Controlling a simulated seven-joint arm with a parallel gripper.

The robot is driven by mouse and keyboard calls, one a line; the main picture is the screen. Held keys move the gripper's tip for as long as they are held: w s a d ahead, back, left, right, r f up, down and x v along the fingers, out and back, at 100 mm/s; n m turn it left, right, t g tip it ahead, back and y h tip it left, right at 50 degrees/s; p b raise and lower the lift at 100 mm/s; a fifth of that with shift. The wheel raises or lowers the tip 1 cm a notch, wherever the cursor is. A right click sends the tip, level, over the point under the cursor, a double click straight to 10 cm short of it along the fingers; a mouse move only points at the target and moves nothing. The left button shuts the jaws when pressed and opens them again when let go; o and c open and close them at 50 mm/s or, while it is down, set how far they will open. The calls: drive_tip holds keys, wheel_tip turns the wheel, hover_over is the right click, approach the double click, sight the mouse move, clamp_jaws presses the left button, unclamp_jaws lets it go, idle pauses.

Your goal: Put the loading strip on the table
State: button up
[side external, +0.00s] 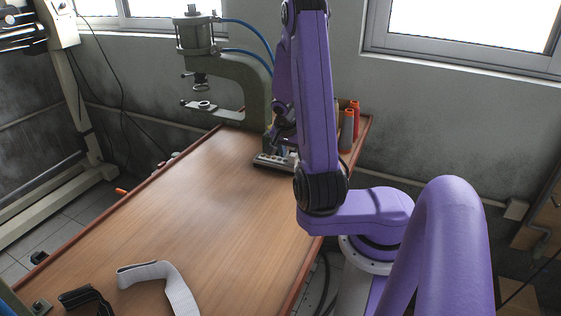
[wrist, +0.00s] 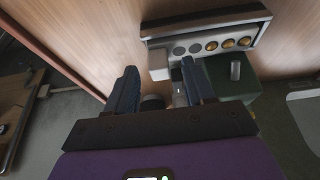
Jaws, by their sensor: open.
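The loading strip appears to be the grey metal bar with a row of round dark and brass-coloured spots (wrist: 212,44) at the top of the wrist view. In the side view it seems to be the pale bar (side external: 272,162) at the foot of the press, partly hidden by my arm. My gripper (wrist: 160,84) has its two blue fingers spread apart, with a small light block and a round metal part showing between and beyond them. The strip lies beyond the fingertips, toward the right, and is not between them. The wooden table (side external: 190,210) has a broad bare top.
A grey-green pneumatic press (side external: 247,85) with blue hoses stands at the table's far end. Orange-red cylinders (side external: 349,125) stand to its right, behind my arm. A white strap (side external: 165,272) and a dark strap (side external: 85,297) lie at the near left; mid-table is clear.

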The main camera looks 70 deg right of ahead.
clamp_jaws()
idle(0.3)
